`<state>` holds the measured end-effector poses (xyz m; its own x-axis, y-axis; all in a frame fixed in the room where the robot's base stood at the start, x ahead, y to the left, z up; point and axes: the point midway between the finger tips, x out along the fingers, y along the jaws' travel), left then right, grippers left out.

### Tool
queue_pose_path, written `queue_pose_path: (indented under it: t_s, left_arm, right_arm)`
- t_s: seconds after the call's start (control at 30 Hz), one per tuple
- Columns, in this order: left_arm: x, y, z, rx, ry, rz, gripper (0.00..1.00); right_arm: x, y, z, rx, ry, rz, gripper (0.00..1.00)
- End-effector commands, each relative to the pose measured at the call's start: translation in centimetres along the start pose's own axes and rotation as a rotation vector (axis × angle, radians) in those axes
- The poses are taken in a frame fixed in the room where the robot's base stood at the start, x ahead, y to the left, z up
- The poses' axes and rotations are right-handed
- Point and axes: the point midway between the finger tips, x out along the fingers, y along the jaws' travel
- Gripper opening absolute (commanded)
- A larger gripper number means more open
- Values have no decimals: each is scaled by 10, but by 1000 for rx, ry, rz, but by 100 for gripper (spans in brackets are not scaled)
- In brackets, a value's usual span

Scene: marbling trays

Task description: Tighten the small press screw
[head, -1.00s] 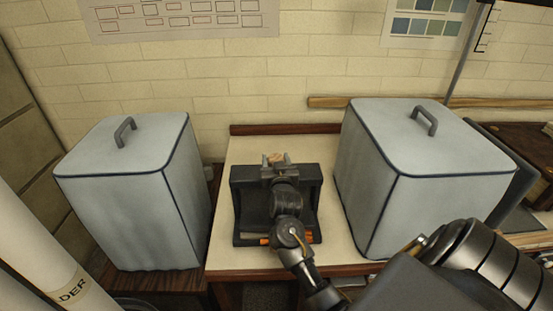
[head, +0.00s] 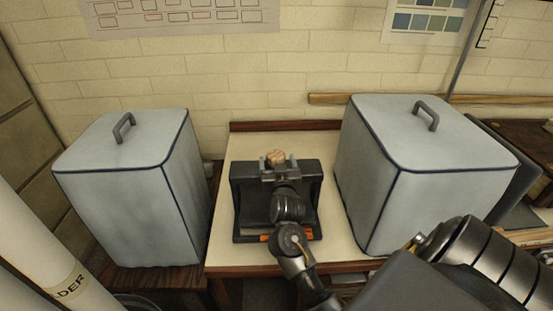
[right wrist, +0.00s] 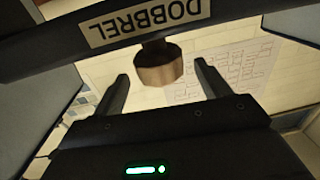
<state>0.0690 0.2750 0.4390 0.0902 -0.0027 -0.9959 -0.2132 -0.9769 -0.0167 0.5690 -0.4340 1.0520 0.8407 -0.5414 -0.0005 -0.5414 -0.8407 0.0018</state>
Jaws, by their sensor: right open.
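The small press (head: 308,178) is a dark frame on the pale table between two grey covered boxes. Its screw has a round wooden knob (head: 276,157) at the top. My right gripper (head: 278,163) is open at the top of the press. In the right wrist view its fingertips (right wrist: 160,72) lie on either side of the knob, with a gap showing on both sides. My arm hides the press's middle. My left gripper is out of view.
A covered box (head: 130,205) stands left of the press and a larger covered box (head: 385,190) stands close on its right. The pale table (head: 225,240) has narrow bare strips around the press. A brick wall is behind.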

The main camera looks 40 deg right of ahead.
Motion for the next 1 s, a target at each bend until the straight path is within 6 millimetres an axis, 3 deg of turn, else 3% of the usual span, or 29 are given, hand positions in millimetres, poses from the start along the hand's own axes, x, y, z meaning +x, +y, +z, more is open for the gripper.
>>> queue_pose_path:
  t_s: [0.2,0.4,1.0]
  left_arm:
    - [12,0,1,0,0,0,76]
    - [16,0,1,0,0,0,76]
    - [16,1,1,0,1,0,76]
  right_arm:
    - [-45,0,3,3,-1,0,76]
    - [-70,0,2,1,-1,-1,76]
    - [-77,0,0,-1,1,0,76]
